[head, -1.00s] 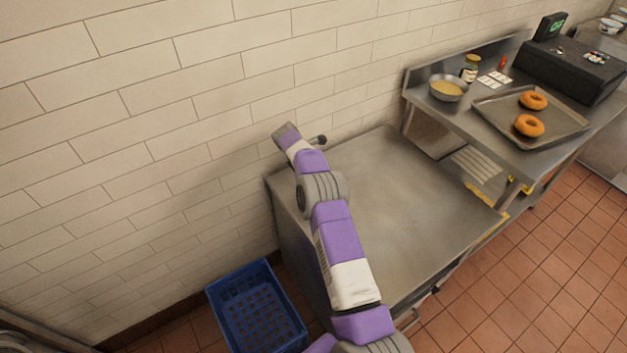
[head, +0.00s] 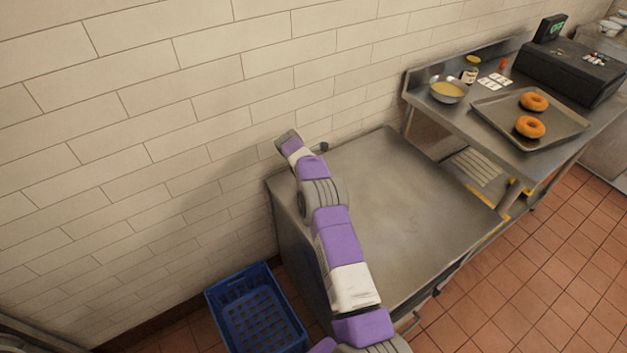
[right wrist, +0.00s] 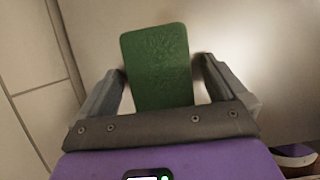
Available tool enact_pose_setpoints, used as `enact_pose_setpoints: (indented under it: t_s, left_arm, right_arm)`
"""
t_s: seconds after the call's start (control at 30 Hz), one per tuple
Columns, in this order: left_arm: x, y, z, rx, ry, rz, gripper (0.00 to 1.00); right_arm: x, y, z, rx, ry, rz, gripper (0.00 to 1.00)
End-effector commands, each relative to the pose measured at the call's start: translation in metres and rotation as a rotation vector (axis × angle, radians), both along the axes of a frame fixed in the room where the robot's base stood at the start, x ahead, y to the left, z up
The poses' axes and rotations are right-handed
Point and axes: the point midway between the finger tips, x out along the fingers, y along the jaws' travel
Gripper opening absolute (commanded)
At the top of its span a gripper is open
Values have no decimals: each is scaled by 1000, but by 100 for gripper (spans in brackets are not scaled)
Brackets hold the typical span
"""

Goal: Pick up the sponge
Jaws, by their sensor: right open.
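The sponge (right wrist: 158,65) is a green rectangular pad in the right wrist view, lying between the two fingers of my right gripper (right wrist: 160,80). The fingers are open, with a gap on each side of the sponge. In the head view the sponge is not visible. There, my right arm reaches over the metal counter (head: 400,220) to its back left corner by the wall, and the gripper's fingers cannot be made out. My left gripper is not in view.
A blue crate (head: 290,318) stands on the floor left of the counter. To the right, a steel table holds a tray (head: 490,108) with two bagels (head: 530,127), a bowl (head: 449,89), a jar (head: 470,70) and a black register (head: 572,72). Most of the counter is clear.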

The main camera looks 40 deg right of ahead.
Motion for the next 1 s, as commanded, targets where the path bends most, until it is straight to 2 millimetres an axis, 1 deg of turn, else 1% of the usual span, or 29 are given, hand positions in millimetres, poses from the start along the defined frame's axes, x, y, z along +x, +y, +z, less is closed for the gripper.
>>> enact_pose_setpoints:
  t_s: [0.13,0.17,0.5,0.73,0.8,0.87,0.97,1.0]
  left_arm:
    - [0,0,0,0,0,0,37]
    - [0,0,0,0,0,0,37]
    - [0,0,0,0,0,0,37]
    - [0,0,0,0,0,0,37]
    - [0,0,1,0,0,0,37]
    - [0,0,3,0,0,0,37]
    - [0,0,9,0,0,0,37]
    - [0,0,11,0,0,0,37]
  right_arm:
    - [0,0,0,0,0,0,99]
    - [0,0,0,0,0,0,96]
    - [0,0,0,0,0,0,44]
    - [0,0,1,0,0,0,43]
    - [0,0,4,0,-1,0,43]
    - [0,0,10,0,-2,0,43]
    - [1,0,27,0,-2,0,43]
    - [1,0,36,-1,-4,1,43]
